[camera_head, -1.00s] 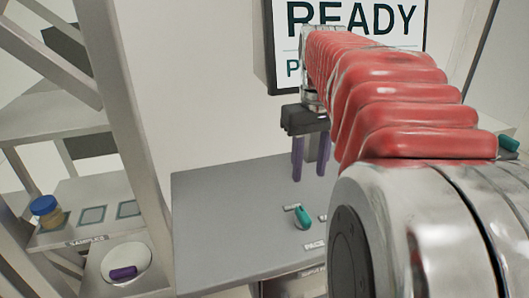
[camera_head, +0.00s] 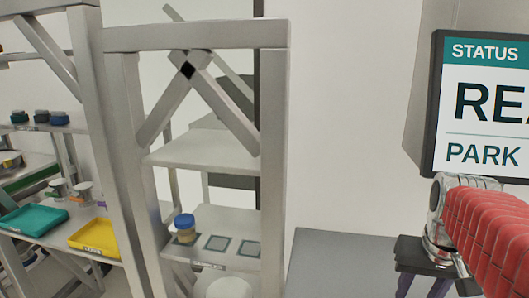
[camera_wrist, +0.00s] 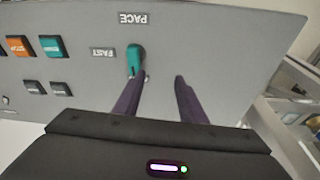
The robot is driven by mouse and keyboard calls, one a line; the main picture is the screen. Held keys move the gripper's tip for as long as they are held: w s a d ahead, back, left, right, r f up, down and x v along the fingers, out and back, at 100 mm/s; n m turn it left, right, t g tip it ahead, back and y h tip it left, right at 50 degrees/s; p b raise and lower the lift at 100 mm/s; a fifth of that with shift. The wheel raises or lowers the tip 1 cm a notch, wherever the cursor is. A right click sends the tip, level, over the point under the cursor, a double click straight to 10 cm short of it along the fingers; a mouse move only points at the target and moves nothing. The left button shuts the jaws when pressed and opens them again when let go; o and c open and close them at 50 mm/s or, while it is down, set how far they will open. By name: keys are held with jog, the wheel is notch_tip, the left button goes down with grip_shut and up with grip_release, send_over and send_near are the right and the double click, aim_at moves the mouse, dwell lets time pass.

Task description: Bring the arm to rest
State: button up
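My red-sleeved arm (camera_head: 490,235) reaches in from the right edge in the head view. My gripper (camera_head: 422,287) hangs below its end at the lower right, its tips cut off by the frame. In the wrist view my gripper (camera_wrist: 160,78) has its two purple fingers apart with nothing held between them. A teal lever (camera_wrist: 134,60) on the grey panel lies just beyond the left fingertip in that picture; whether they touch I cannot tell.
The grey panel (camera_wrist: 215,50) has PACE and FAST labels and orange and teal buttons. A status sign (camera_head: 480,110) hangs behind the arm. A metal rack (camera_head: 200,150) with a blue-lidded jar (camera_head: 185,228) stands left. Teal (camera_head: 35,219) and yellow (camera_head: 95,238) trays lie farther left.

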jog(key=s+a+f, duration=0.1)
jog(key=a, duration=0.2)
jog(key=s+a+f+n+t, duration=0.1)
jog(key=a, duration=0.3)
jog(key=s+a+f+n+t, duration=0.1)
jog(key=a, duration=0.3)
jog(key=shift+f, duration=0.3)
jog(key=s+a+n+t+y, duration=0.1)
jog(key=s+a+n, duration=0.1)
jog(key=a, duration=0.4)
jog(key=shift+s+a, duration=0.3)
jog(key=shift+a, duration=0.05)
